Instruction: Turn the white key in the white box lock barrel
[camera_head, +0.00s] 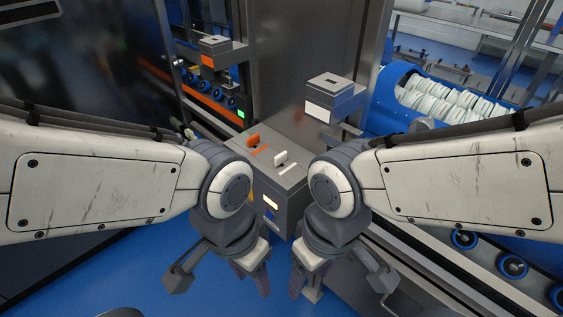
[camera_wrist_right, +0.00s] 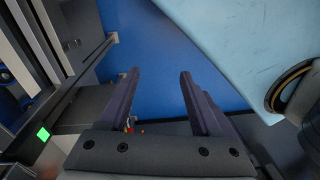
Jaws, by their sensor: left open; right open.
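The white key (camera_head: 280,158) stands upright on top of a grey box (camera_head: 290,180) in the middle of the head view, beside a white strip. A grey box with a white front panel (camera_head: 318,112) stands farther back to the right; a small dark mark on its top may be the lock barrel. My left gripper (camera_head: 253,284) is open and empty, low in front of the grey box. My right gripper (camera_head: 304,288) is open beside it, apart from the key. In the right wrist view its fingers (camera_wrist_right: 159,74) are spread with nothing between them.
An orange key (camera_head: 254,141) stands on the same grey box, left of the white key. A box with an orange panel (camera_head: 208,61) is at the back left. A blue machine with white rollers (camera_head: 440,98) is at the right. Blue floor (camera_head: 150,270) lies open at lower left.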

